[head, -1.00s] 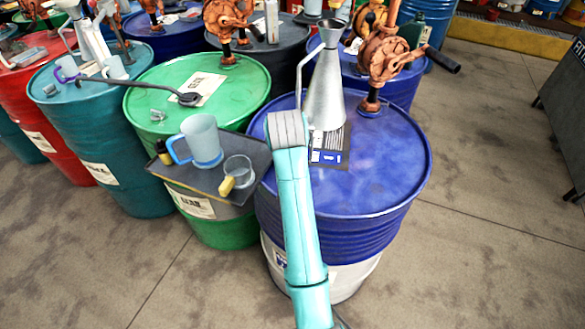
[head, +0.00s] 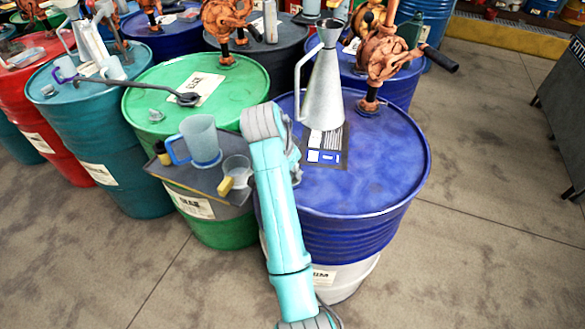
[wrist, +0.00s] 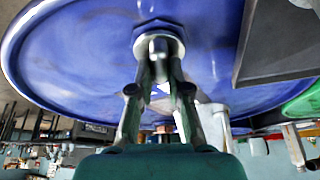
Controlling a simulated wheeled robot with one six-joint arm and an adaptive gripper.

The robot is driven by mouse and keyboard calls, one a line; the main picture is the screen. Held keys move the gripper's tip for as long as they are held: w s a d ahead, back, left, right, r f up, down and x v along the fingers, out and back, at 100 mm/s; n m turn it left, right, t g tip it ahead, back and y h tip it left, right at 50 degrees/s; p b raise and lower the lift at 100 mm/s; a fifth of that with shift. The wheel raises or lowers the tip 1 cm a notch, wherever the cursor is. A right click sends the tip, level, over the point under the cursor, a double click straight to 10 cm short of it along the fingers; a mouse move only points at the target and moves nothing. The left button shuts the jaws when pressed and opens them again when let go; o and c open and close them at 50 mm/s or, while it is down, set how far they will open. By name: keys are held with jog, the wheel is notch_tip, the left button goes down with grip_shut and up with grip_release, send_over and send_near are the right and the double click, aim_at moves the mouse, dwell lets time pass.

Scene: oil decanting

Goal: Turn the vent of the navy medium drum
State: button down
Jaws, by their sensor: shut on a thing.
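The navy drum (head: 375,190) stands at the front with a blue top and a white lower band. In the wrist view its blue top (wrist: 70,45) fills much of the picture. The vent (wrist: 158,38) is a small pale metal fitting in a hexagonal collar on that top. My gripper (wrist: 160,72) has both fingers at the vent, closed on its pale cap. In the head view my arm hides the vent and the gripper.
A tall metal funnel can (head: 325,85) and an orange hand pump (head: 380,60) stand on the navy drum. A dark tray (head: 215,190) with a jug (head: 202,138) and a glass (head: 237,168) is close left of my arm. The floor right of the drum is clear.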

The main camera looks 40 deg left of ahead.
jog(key=shift+f, duration=0.1)
jog(key=c, duration=1.1)
grip_release()
